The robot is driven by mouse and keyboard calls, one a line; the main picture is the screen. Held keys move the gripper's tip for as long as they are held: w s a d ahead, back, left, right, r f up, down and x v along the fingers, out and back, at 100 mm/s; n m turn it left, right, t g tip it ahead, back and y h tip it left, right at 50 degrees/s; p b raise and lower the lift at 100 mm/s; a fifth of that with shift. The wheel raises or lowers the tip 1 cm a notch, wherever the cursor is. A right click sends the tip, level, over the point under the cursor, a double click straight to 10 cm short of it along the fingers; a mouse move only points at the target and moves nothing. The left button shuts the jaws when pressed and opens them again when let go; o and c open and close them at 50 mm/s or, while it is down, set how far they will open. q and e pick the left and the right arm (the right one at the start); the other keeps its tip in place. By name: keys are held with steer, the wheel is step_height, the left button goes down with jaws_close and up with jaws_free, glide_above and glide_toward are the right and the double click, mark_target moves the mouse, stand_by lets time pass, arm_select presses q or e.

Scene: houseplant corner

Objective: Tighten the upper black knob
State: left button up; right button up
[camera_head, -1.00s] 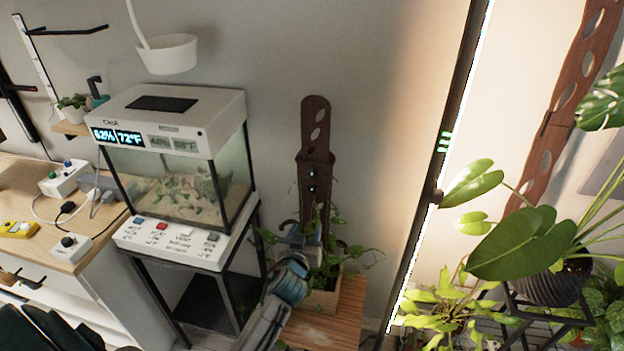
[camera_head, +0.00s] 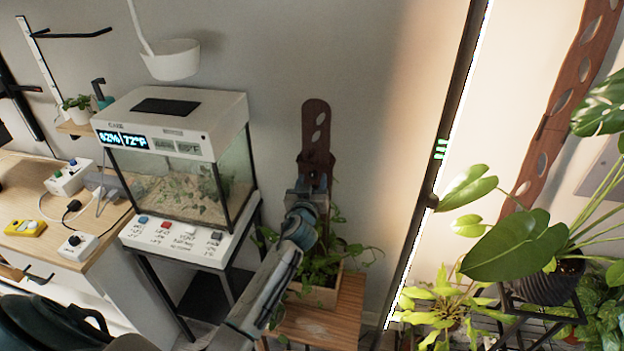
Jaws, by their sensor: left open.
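The brown plant support (camera_head: 317,125) with oval holes stands upright against the wall behind a potted trailing plant. Its dark overlapping joint (camera_head: 315,160), where two black knobs showed one above the other earlier, is partly covered by my left gripper (camera_head: 313,184). I cannot make out either knob clearly now. My left gripper is open, with its fingers pointing up at the joint. I cannot tell whether it touches the upper knob. My right gripper is out of view.
The planter (camera_head: 318,296) with trailing leaves sits on a slatted wooden stand (camera_head: 322,325) below the gripper. A glass terrarium (camera_head: 180,180) stands to the left. A dark lamp post (camera_head: 436,150) and a large-leaved plant (camera_head: 515,245) are to the right.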

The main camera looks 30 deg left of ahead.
arm_select(q)
steer(key=shift+w, duration=0.1)
steer(key=c, duration=1)
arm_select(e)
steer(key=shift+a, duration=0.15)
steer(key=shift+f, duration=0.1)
